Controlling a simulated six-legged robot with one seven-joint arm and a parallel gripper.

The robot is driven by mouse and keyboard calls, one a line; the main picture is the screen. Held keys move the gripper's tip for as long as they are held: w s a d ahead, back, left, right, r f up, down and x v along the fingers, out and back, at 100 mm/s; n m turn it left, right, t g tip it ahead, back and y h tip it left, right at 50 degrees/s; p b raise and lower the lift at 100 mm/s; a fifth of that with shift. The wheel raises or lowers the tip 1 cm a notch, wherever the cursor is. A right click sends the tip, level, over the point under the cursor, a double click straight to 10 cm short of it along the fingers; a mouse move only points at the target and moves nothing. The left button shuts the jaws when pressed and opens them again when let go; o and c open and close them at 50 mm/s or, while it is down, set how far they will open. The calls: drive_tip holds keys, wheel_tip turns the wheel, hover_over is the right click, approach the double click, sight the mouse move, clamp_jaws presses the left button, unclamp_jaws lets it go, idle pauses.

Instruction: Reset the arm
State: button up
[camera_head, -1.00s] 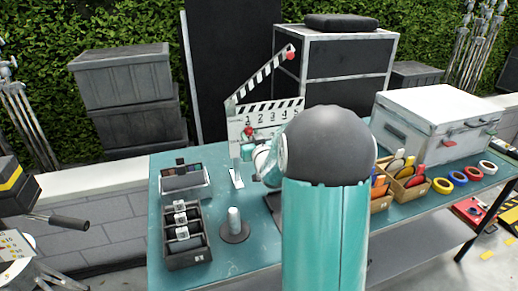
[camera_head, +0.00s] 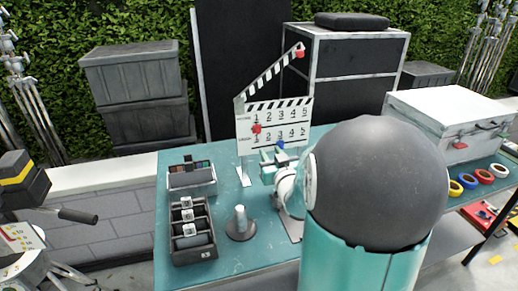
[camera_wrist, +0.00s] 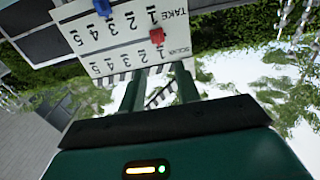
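My gripper (camera_wrist: 160,82) is open and empty, with a clear gap between its two fingers in the wrist view. In the head view my gripper (camera_head: 270,158) is just in front of the lower right part of the white clapperboard (camera_head: 272,117). The clapperboard stands upright with its striped top stick raised. It shows upside down in the wrist view, with a red marker (camera_wrist: 157,36) and a blue marker (camera_wrist: 102,7) on its face. The arm hides part of the table's right side.
A white case (camera_head: 455,115) and tape rolls (camera_head: 471,181) are at the right.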

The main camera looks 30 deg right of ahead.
drive_tip(key=s+a+r+n+g+y, duration=0.1)
drive_tip(key=s+a+g, duration=0.15)
drive_tip(key=a, duration=0.35)
drive_tip(key=s+a+r+g+y, duration=0.1)
drive_tip(key=a+g, duration=0.2)
drive_tip(key=a, duration=0.3)
drive_tip(key=s+a+n+g+y, duration=0.2)
drive_tip(key=s+a+g, duration=0.4)
drive_tip(key=s+a, duration=0.8)
drive_tip(key=s+y, duration=0.1)
drive_tip(key=s, duration=0.2)
drive_tip(key=shift+s+a+n+y, duration=0.15)
drive_tip(key=shift+a+n+y, duration=0.15)
drive_tip(key=shift+a, duration=0.05)
